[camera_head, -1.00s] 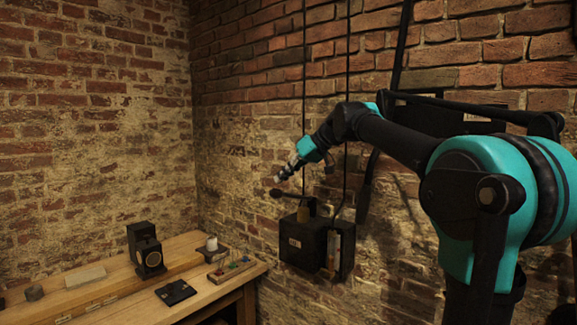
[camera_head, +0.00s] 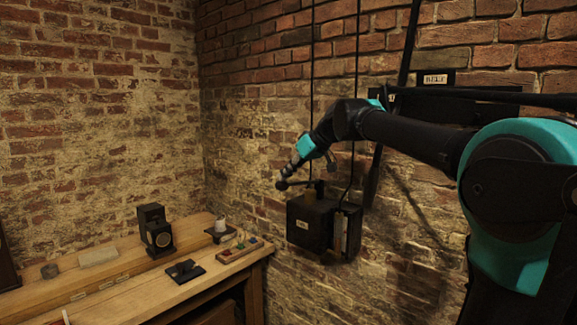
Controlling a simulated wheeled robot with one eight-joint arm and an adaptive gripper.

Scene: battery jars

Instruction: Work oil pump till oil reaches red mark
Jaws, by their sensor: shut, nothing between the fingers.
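The oil pump (camera_head: 308,226) is a black box with a small pale label, fixed to the brick wall right of the bench. Its dark lever (camera_head: 301,184) runs left from a post on top and ends in a round knob (camera_head: 282,185). A narrow gauge (camera_head: 338,234) with a tan strip is on the box's right side. The oil level and red mark are too small to make out. My gripper (camera_head: 286,176) is shut, with nothing held, and points down-left at the knob. Its tip is at or just above the knob; I cannot tell whether they touch.
A wooden bench (camera_head: 115,308) stands at left and below. It holds a black boxy device (camera_head: 155,232), a flat black plate (camera_head: 185,271), a small rack (camera_head: 240,251) with coloured bits and a pale block (camera_head: 98,256). Black pipes run up the wall above the pump.

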